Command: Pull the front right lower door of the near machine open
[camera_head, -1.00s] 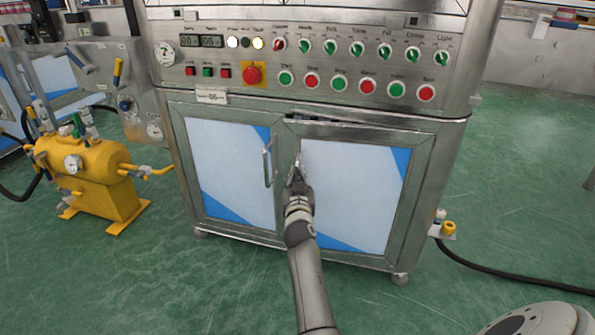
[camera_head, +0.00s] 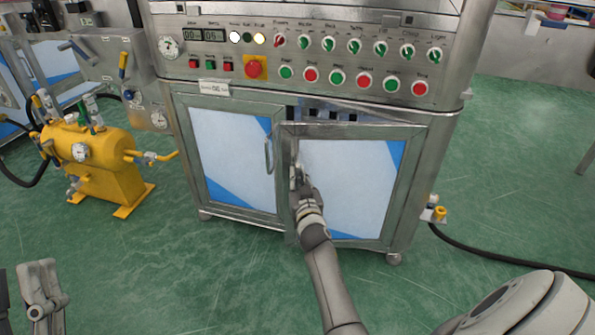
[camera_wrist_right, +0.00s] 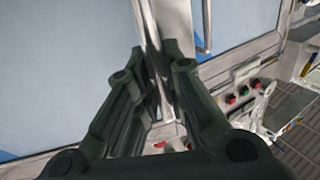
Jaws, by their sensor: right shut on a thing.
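The front right lower door (camera_head: 350,185) of the near machine has a metal frame and a white-and-blue panel. It stands slightly ajar, its left edge swung out towards me, with a dark gap along its top. My right gripper (camera_head: 297,175) is shut on this door's handle at the left edge, which the gripper mostly hides. In the right wrist view the gripper fingers (camera_wrist_right: 157,65) close around the upright handle (camera_wrist_right: 150,32). My left gripper (camera_head: 45,290) shows at the lower left, away from the machine; its finger opening is unclear.
The left lower door (camera_head: 230,160) is closed, with its own handle (camera_head: 268,157) close to my right gripper. The control panel (camera_head: 310,65) sits above. A yellow tank (camera_head: 100,165) stands at the left. A black hose (camera_head: 500,258) lies at the right. Green floor in front is mostly clear.

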